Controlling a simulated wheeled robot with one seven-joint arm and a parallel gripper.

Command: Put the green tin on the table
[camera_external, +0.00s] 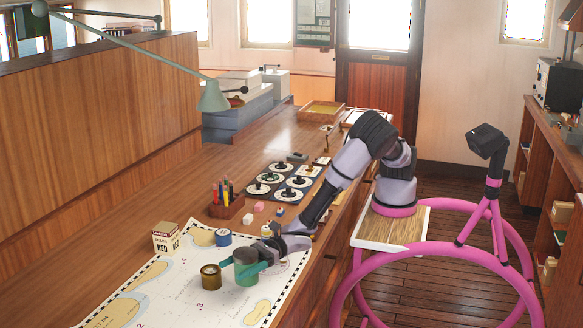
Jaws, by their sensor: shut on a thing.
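The green tin (246,271) is held between the fingers of my gripper (247,268), low over the chart (207,312) on the wooden table (130,247). My gripper is shut on the tin, its teal fingers on either side of it. The tin looks upright. I cannot tell whether its base touches the chart. A brown tin (211,277) stands just left of the green tin, close to the gripper's left finger.
A blue-rimmed round item (223,237) and a box marked RED (166,238) stand behind. A pen holder (227,207), small blocks and a panel of round dials (285,183) lie farther back. A green lamp (213,97) hangs over the table. Chart space is clear at front left.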

